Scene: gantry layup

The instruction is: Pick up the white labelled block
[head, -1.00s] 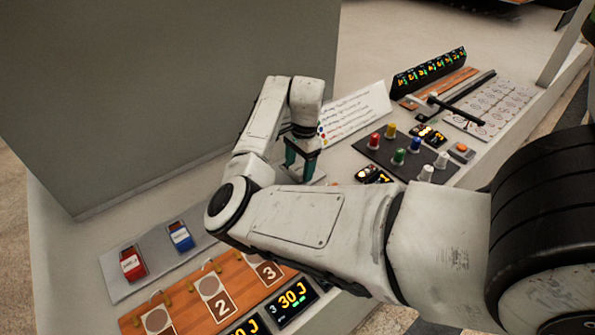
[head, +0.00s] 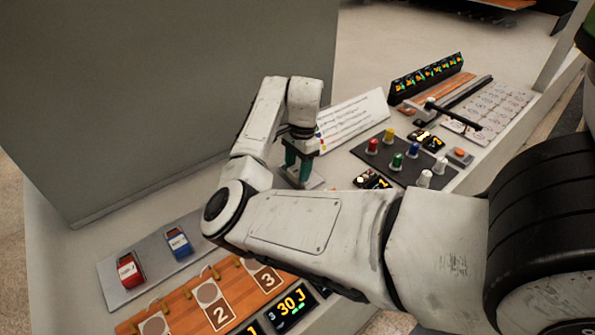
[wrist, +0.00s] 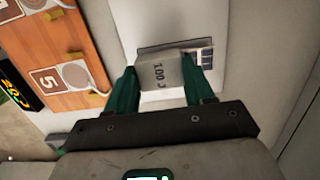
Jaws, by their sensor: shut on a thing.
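The white labelled block (wrist: 161,71) is a pale box with dark print that looks like "100 J" in the wrist view. It sits between the two green fingers of my gripper (wrist: 166,88), which is shut on it. In the head view my gripper (head: 299,166) points down over a light plate on the bench, behind my arm's forearm. The block is hidden or too small to tell there. I cannot tell whether it still touches the plate (wrist: 128,18) under it.
A red block (head: 130,270) and a blue block (head: 179,243) stand on a grey tray (head: 118,292) at left. A wooden board (head: 190,305) with numbered places lies in front. A panel of coloured knobs (head: 407,155) and a white text card (head: 352,118) are to the right.

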